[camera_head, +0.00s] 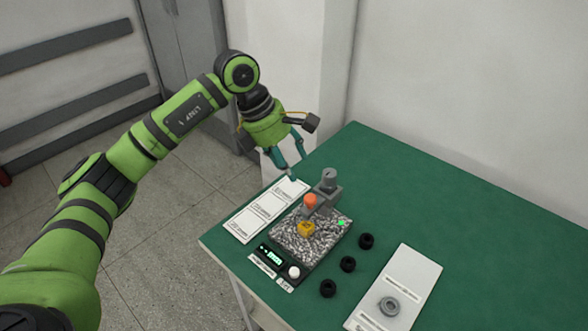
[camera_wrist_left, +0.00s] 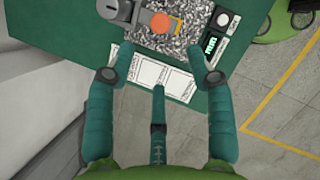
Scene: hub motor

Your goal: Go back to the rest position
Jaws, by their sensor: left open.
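My left gripper (camera_head: 289,164) is open and empty, above the far left edge of the green table (camera_head: 400,165). In the left wrist view its spread teal fingers (camera_wrist_left: 163,58) frame the white label cards (camera_wrist_left: 164,77). The cards also show in the head view (camera_head: 265,208) as a strip along the table's left edge. To their right stands the speckled grey motor station (camera_head: 322,240), with an orange knob (camera_head: 310,200), a grey cylindrical part (camera_head: 328,180) and a yellow piece (camera_head: 305,229). The fingers look apart from all of these. My right gripper is not in view.
Several black round parts, one here (camera_head: 348,264), stand in a row right of the station. A white card (camera_head: 412,275) with a grey ring (camera_head: 389,306) lies at the front right. The far right tabletop is clear. A white wall column (camera_head: 285,75) rises behind my left gripper.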

